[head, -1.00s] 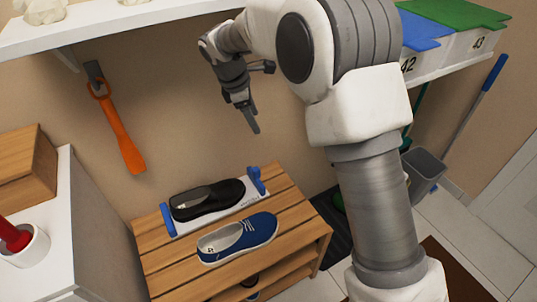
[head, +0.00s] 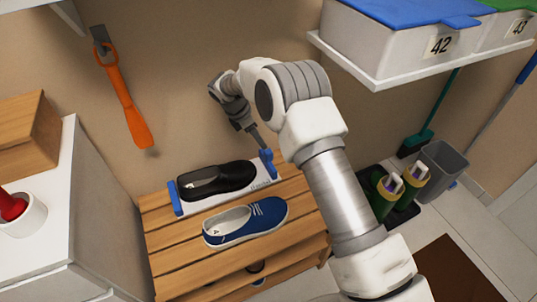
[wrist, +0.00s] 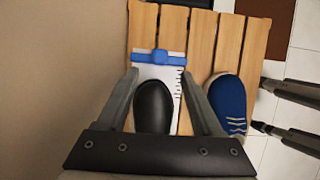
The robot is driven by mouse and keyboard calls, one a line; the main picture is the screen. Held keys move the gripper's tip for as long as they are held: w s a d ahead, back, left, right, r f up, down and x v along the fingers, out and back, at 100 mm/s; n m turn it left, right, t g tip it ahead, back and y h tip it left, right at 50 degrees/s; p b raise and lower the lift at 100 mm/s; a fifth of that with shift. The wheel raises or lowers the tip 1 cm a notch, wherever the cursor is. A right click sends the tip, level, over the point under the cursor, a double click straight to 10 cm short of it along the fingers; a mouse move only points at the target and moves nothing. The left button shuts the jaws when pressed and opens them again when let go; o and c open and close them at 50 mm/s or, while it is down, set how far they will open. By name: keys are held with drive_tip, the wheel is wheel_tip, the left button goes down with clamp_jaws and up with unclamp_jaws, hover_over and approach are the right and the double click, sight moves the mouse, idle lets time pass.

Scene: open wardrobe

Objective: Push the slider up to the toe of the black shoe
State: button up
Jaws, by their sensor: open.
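The black shoe (head: 218,181) lies on a white measuring board (head: 258,184) on the slatted bench, its toe towards the right. The blue slider (head: 268,163) stands across the board beyond the toe. In the wrist view, a strip of bare board shows between the shoe's toe (wrist: 153,100) and the slider (wrist: 158,57). My gripper (head: 262,147) is open and empty, its tips close to the slider. In the wrist view the fingers (wrist: 160,75) lie either side of the toe and end just short of the slider. I cannot tell if they touch it.
A blue shoe (head: 245,221) sits beside the board on the bench (head: 190,250). A blue end piece (head: 174,197) closes the board's heel end. The wall is close behind; a white cabinet (head: 80,215) stands left. A shelf with boxes (head: 400,40) hangs at upper right.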

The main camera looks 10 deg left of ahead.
sight(268, 151)
drive_tip(key=b+x, duration=0.2)
drive_tip(key=x, duration=0.8)
clamp_jaws()
drive_tip(key=shift+s+a, duration=0.1)
idle(1.1)
